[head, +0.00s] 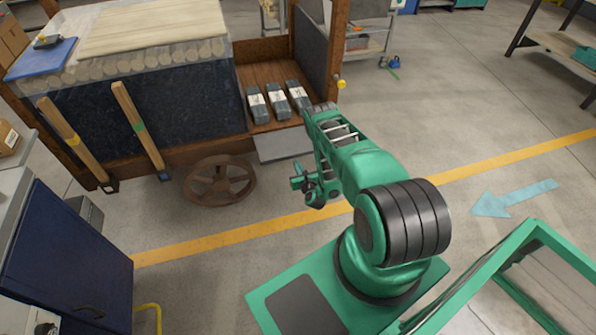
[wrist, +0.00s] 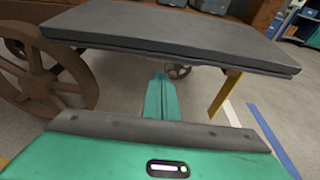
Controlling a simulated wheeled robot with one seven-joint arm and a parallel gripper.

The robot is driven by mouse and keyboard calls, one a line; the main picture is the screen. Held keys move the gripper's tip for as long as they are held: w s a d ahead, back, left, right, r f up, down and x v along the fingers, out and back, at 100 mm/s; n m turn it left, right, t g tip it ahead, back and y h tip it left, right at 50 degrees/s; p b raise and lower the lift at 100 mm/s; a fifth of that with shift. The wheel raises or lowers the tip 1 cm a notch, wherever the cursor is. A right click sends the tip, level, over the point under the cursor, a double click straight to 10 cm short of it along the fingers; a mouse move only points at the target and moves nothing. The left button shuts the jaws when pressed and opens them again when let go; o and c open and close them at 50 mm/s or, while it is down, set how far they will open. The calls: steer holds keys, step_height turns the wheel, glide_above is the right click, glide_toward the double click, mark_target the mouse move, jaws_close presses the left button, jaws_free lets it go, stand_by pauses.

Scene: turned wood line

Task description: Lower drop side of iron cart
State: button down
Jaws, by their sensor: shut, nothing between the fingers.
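The rusty brown iron cart (head: 200,152) stands at upper left in the head view, with a spoked wheel (head: 220,181) in front. Its right bay is open at the front, showing several grey bundles on the wooden bed. A flat grey drop side (head: 285,146) juts outward from the bed's front edge, lying roughly level. In the wrist view, the drop side (wrist: 175,32) spans the top, with the wheel (wrist: 40,80) at left. My gripper (wrist: 160,95) is shut and empty, just in front of and below the panel's near edge. I cannot tell whether it touches.
Two wooden-handled bars (head: 138,130) lean on the cart's left part. A yellow knob (head: 341,84) is on the right post. A blue cabinet (head: 65,255) stands at lower left and a green frame (head: 535,245) at lower right. The floor right of the cart is mostly clear.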

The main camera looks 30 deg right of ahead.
mark_target(296, 156)
step_height(296, 156, up, 2)
steer(key=shift+s+r, duration=0.1)
stand_by(0.5)
steer(key=shift+a+r+g, duration=0.1)
steer(key=shift+r+g, duration=0.5)
steer(key=shift+r, duration=1.2)
steer(key=shift+f, duration=0.1)
